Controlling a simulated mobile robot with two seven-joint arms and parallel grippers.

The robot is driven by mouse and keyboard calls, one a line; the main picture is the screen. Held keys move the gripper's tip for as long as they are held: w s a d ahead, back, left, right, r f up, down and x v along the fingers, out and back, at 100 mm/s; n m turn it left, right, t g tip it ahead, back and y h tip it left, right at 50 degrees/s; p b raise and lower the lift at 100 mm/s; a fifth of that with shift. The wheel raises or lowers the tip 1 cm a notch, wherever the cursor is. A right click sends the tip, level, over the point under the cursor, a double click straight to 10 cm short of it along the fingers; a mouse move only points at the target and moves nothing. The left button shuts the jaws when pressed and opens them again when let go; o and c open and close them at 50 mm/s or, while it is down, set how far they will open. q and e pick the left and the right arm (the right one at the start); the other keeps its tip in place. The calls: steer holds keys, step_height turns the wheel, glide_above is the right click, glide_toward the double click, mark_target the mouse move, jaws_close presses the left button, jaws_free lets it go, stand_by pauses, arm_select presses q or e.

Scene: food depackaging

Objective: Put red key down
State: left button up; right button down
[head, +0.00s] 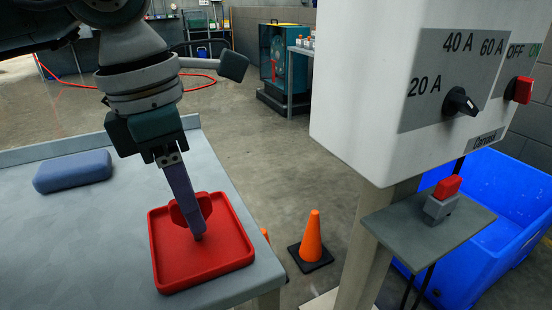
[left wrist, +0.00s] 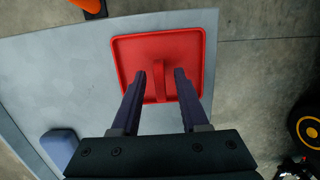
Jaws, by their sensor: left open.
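A red tray (head: 163,270) lies on the grey table near its right corner; it also shows in the left wrist view (left wrist: 128,48). A red upright piece (head: 205,204), which looks like the red key, is in the tray, partly hidden by my finger. In the left wrist view the red piece (left wrist: 158,78) shows as a narrow strip between the fingers. My left gripper (head: 198,236) points down over the tray. In the left wrist view its fingers (left wrist: 160,73) are open, with gaps on both sides of the red piece. My right gripper is not in view.
A blue-grey block (head: 73,171) lies on the table's left part. A white switch box (head: 370,80) stands at the right, with a small shelf (head: 405,230) holding a red-topped grey piece (head: 440,207). A blue bin (head: 505,165) and an orange cone (head: 311,238) stand on the floor.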

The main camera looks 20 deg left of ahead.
mark_target(174, 201)
arm_select(q)
steer(key=shift+r, duration=0.1)
steer(key=shift+r, duration=0.3)
step_height(174, 201, up, 12)
steer(key=s+a+p, duration=0.1)
steer(key=shift+f, duration=0.2)
